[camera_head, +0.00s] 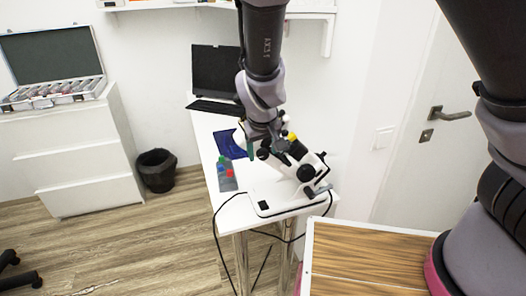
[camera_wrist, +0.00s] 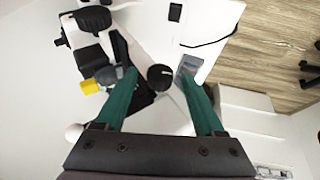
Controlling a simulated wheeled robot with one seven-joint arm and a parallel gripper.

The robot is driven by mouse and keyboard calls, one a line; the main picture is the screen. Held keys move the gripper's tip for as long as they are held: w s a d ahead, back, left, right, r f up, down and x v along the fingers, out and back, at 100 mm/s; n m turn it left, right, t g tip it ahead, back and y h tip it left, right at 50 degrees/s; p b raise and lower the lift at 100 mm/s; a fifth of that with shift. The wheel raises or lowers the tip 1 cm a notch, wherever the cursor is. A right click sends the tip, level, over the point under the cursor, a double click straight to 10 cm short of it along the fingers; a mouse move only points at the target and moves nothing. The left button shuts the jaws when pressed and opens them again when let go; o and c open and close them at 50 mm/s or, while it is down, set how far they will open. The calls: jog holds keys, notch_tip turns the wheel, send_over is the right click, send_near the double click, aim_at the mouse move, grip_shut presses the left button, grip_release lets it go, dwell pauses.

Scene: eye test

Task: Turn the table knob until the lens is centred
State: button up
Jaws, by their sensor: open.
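A white instrument (camera_head: 291,170) with black knobs and a yellow part stands on a white table (camera_head: 228,205). A round black knob (camera_wrist: 160,77) shows in the wrist view between my green fingertips and seems a little beyond them; I cannot tell whether they touch it. My gripper (camera_wrist: 158,72) is open, its fingers apart. In the head view my gripper (camera_head: 251,149) is at the instrument's left side, partly hidden by my arm. A larger black knob (camera_wrist: 95,18) and the yellow part (camera_wrist: 90,87) are at upper left and left in the wrist view. I cannot make out the lens clearly.
A dark blue sheet (camera_head: 231,146) and a small tray with coloured pieces (camera_head: 227,183) lie left of the instrument. A monitor (camera_head: 215,70) and keyboard (camera_head: 214,107) are behind. A black cable (camera_head: 216,235) hangs from the table. A wood-topped surface (camera_head: 360,262) is at front right.

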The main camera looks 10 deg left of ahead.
jog(key=shift+f, duration=0.2)
grip_shut()
jog(key=shift+w, duration=0.1)
jog(key=shift+d+f+g+y, duration=0.1)
jog(key=shift+d+g+y, duration=0.1)
jog(key=shift+g+y, duration=0.25)
jog(key=shift+y, duration=0.25)
jog(key=shift+a, duration=0.1)
grip_release()
